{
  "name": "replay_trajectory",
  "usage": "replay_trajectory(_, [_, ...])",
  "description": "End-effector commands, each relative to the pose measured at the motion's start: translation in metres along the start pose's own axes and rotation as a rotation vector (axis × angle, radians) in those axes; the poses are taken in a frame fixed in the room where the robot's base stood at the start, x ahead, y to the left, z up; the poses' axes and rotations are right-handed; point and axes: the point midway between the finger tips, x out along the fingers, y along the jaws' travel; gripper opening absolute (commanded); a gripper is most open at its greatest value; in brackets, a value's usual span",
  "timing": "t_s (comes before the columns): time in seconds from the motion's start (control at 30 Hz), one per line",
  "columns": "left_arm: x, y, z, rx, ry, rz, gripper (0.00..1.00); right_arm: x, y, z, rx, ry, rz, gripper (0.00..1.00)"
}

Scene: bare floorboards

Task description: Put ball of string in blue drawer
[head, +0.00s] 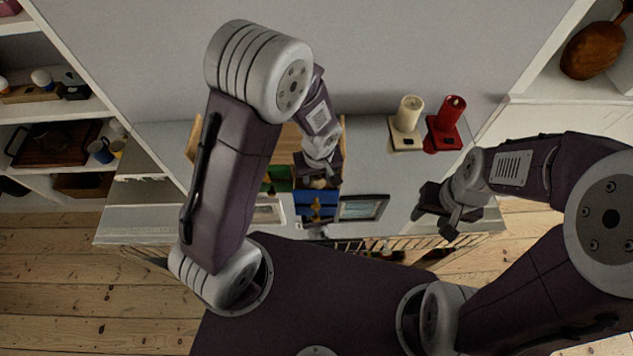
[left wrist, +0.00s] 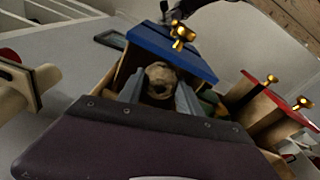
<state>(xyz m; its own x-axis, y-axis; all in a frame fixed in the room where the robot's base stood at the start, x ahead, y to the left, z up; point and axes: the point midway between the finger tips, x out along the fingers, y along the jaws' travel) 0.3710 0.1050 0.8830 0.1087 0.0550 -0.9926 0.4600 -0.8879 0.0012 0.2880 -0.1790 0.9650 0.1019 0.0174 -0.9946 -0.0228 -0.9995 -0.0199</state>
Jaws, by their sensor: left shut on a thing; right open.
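The ball of string (left wrist: 160,79) is brownish and round, held between the fingertips of my left gripper (left wrist: 159,90). The blue drawer (left wrist: 165,52) is pulled out, with a brass handle on its blue front and a wooden side. The ball is right behind that front, over or inside the drawer; I cannot tell how deep. In the head view, my left gripper (head: 318,180) is just behind the blue drawer front (head: 316,204), and the arm hides part of the cabinet. My right gripper (head: 440,217) is open and empty, to the right of the drawer.
Shelves (head: 45,107) line the left.

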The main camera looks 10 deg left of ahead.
Motion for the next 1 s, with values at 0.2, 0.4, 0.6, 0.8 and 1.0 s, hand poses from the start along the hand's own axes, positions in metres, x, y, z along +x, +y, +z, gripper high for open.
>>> replay_trajectory(0.2, [0.030, -0.001, 0.004, 0.002, -0.003, -0.003, 0.02, 0.009, 0.000, 0.001, 0.000, 0.000, 0.000, 0.47])
replay_trajectory(0.4, [0.029, -0.001, 0.004, 0.001, -0.002, -0.002, 0.02, 0.009, 0.000, 0.001, 0.000, 0.000, 0.000, 0.47])
replay_trajectory(0.6, [0.032, -0.001, 0.005, 0.001, -0.002, -0.002, 0.53, 0.013, 0.000, 0.001, 0.000, 0.000, 0.000, 0.47])
replay_trajectory(0.8, [0.032, -0.001, 0.004, 0.001, -0.002, -0.002, 0.63, 0.012, 0.000, 0.001, 0.000, 0.000, 0.000, 0.47])
replay_trajectory(1.0, [0.028, -0.001, 0.004, 0.001, -0.002, -0.002, 0.63, 0.008, 0.000, 0.001, 0.000, 0.000, 0.000, 0.47])
